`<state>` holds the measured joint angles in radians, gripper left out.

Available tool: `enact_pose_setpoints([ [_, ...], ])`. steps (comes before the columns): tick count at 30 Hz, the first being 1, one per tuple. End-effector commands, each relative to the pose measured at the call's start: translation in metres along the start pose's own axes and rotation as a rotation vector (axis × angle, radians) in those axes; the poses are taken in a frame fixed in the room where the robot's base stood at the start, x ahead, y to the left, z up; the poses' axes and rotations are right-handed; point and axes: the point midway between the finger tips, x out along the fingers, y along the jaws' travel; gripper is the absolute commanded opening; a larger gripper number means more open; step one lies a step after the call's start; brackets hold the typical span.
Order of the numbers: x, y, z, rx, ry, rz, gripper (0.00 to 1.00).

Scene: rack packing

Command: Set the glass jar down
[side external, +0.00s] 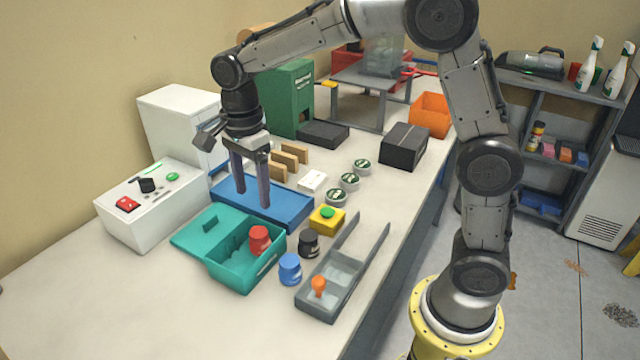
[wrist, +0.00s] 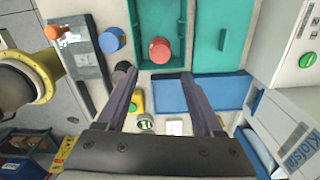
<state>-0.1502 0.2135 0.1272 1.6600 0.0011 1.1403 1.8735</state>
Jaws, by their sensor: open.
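My gripper (side external: 251,198) is open, pointing down over the blue tray (side external: 290,214) in the side external view. In the wrist view my gripper (wrist: 159,75) shows two spread fingers with nothing held between them. Three short round jars (side external: 349,181) with green-and-white tops stand in a row right of the tray; I cannot tell if any is the glass jar. A red-topped container (side external: 259,240) stands in the teal box (side external: 238,278). A blue one (side external: 290,268) and a black one (side external: 309,243) stand outside it.
A yellow block with a green button (side external: 326,219) sits beside the tray. A grey tray (side external: 330,300) holds an orange knob. Brown upright pieces (side external: 294,154) and a white box (side external: 313,181) stand behind the blue tray. A white control box (side external: 150,215) is at left. The front-left table is clear.

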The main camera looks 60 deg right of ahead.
Motion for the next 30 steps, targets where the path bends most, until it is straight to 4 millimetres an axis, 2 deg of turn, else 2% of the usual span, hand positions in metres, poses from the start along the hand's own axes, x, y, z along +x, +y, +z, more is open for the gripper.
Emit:
enact_pose_setpoints([
  [5,-0.019,0.018,-0.011,-0.141,-0.010,-0.047,0.68],
  [10,-0.050,0.067,-0.037,-0.496,-0.001,-0.157,0.68],
  [15,-0.064,0.123,-0.062,-0.896,0.064,-0.271,0.68],
  [21,-0.060,0.183,-0.084,-1.333,0.203,-0.375,0.68],
  [24,-0.053,0.203,-0.090,-1.498,0.275,-0.404,0.68],
  [30,-0.043,0.222,-0.096,-1.668,0.357,-0.423,0.68],
])
